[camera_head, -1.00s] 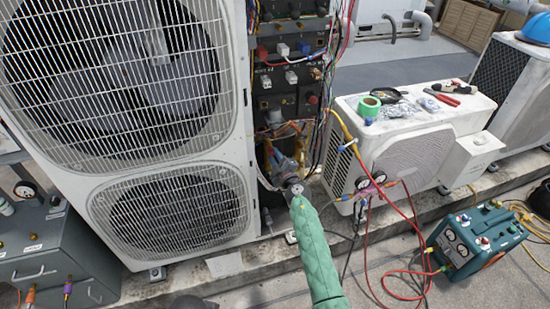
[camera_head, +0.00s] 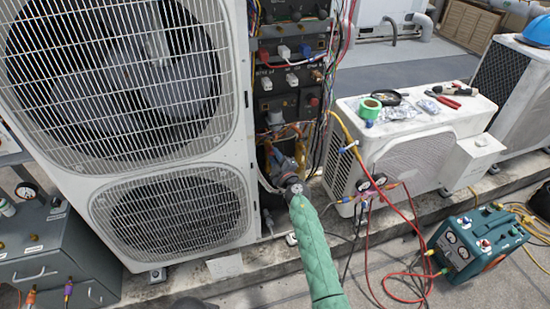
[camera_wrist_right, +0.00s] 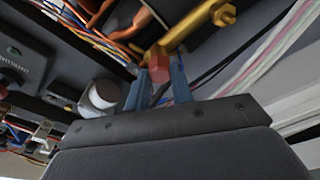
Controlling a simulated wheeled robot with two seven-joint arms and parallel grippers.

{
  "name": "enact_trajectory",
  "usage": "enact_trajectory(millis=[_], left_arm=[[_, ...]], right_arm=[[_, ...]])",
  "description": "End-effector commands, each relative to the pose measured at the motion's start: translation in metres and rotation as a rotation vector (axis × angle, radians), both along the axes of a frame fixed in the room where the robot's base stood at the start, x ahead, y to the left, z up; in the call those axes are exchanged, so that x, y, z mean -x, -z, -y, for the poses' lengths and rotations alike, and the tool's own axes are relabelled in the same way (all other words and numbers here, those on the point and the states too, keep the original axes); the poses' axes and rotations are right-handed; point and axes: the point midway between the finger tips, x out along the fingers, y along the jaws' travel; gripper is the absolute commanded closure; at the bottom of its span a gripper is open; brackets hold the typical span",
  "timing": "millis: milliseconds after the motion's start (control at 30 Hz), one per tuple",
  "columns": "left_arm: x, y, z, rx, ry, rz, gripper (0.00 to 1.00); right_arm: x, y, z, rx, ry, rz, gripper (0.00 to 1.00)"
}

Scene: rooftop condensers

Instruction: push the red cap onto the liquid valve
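My right gripper (camera_head: 277,150) reaches into the open service bay of the large white condenser in the head view. In the right wrist view its two blue fingers (camera_wrist_right: 160,82) are closed about the small red cap (camera_wrist_right: 158,66). The brass liquid valve (camera_wrist_right: 188,30) is just beyond the fingertips, running up to the right. The cap lies against or very close to the valve's lower end in this view; I cannot tell whether it is on it. The cap cannot be made out in the head view. My left gripper is not in view.
The large condenser (camera_head: 252,100) edges the bay on the left. Loose wires (camera_wrist_right: 85,30) and copper pipes crowd around the gripper. A smaller condenser (camera_head: 345,175) with tools on top stands to the right. A gauge set (camera_head: 370,188) with hoses and a teal recovery machine (camera_head: 470,245) are further right.

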Motion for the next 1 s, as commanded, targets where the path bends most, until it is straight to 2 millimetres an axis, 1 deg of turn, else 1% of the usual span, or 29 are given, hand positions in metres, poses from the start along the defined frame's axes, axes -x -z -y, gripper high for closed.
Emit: enact_trajectory(millis=[33, 100, 133, 500, 567, 600, 633, 800, 1000], left_arm=[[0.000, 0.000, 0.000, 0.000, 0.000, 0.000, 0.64], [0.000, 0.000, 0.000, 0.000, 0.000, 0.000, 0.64], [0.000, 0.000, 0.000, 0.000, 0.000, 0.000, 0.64], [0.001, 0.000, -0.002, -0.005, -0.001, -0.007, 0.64], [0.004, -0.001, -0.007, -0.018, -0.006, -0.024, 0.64], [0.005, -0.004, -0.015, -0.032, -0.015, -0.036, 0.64], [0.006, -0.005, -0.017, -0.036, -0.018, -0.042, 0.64], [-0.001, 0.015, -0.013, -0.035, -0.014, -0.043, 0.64], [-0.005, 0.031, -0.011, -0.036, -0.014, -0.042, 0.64]], right_arm=[[0.000, 0.000, 0.000, 0.000, 0.000, 0.001, 0.69], [0.000, 0.000, 0.000, 0.000, 0.000, 0.001, 0.55], [0.000, 0.000, 0.000, 0.000, 0.000, 0.001, 0.52], [0.000, 0.000, 0.000, 0.000, 0.000, 0.000, 0.52], [0.000, 0.000, 0.000, 0.000, 0.000, 0.000, 0.52], [0.000, 0.000, 0.000, 0.000, 0.000, 0.000, 0.52], [0.003, 0.000, 0.001, 0.000, 0.001, 0.000, 0.52], [0.028, 0.001, 0.013, 0.000, 0.001, 0.000, 0.52], [0.054, 0.003, 0.025, 0.000, 0.000, 0.000, 0.52]])
